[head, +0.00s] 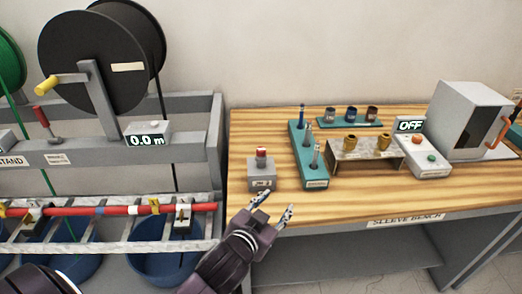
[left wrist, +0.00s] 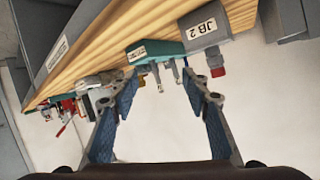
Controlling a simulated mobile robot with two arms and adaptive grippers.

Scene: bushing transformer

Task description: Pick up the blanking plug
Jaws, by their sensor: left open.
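A red plug (head: 262,153), which I take to be the blanking plug, stands upright in the top of a small grey box (head: 262,173) at the bench's front left. In the left wrist view the red plug (left wrist: 218,71) sticks out of the grey box (left wrist: 204,36), marked JB 2, right of centre. My left gripper (head: 274,206) is open and empty at the bench's front edge, just in front of the box and a little right of it. Its spread fingers (left wrist: 161,88) also show in the left wrist view, apart from the plug. My right gripper is out of view.
A teal tool rack (head: 316,184) with upright tools stands right of the box. Beyond are a metal stand (head: 365,158) with brass pieces, an OFF display unit (head: 422,160) and a grey cabinet (head: 465,120). A cable rack (head: 190,160) stands left of the bench (head: 400,198).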

